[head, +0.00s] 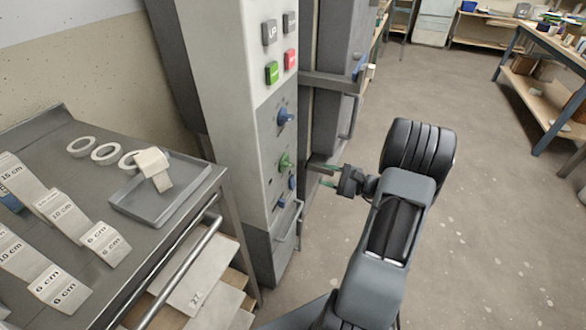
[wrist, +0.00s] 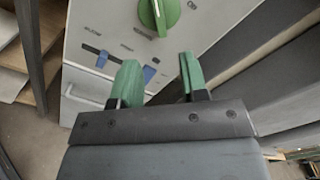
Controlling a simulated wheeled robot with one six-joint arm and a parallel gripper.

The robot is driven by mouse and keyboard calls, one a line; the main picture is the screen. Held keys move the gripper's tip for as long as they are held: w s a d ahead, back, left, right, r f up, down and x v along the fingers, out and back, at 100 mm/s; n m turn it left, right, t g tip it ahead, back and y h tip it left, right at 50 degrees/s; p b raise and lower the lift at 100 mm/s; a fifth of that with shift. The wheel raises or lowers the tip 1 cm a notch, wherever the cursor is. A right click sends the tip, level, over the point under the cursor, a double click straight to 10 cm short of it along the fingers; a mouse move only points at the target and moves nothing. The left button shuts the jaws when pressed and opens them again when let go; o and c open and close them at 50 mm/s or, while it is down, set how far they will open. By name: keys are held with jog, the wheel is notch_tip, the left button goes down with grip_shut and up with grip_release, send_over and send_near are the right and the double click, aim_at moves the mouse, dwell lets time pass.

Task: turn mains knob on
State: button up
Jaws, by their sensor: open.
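A green rotary knob (head: 285,162) sits on the grey control panel (head: 262,140) of the tall cabinet. It also shows at the top of the wrist view (wrist: 158,14), partly cut off, with a white pointer line. A blue knob (head: 285,116) sits above it in the head view. The small labels are too blurred to tell for sure which is the mains knob. My gripper (head: 327,175) is open and empty, with green fingertips, right of the panel and apart from the green knob. In the wrist view the fingertips (wrist: 158,62) lie below the green knob.
Two small blue controls (wrist: 103,58) (wrist: 150,74) sit below the green knob. Push buttons (head: 272,73) are higher on the panel. A metal bench (head: 70,160) with a tray (head: 160,192) stands left. The floor (head: 490,200) right of my arm is clear.

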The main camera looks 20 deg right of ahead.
aim_at(292, 165)
jog(key=x, duration=1.1)
jog(key=shift+a, duration=0.25)
jog(key=shift+c, duration=0.4)
grip_shut()
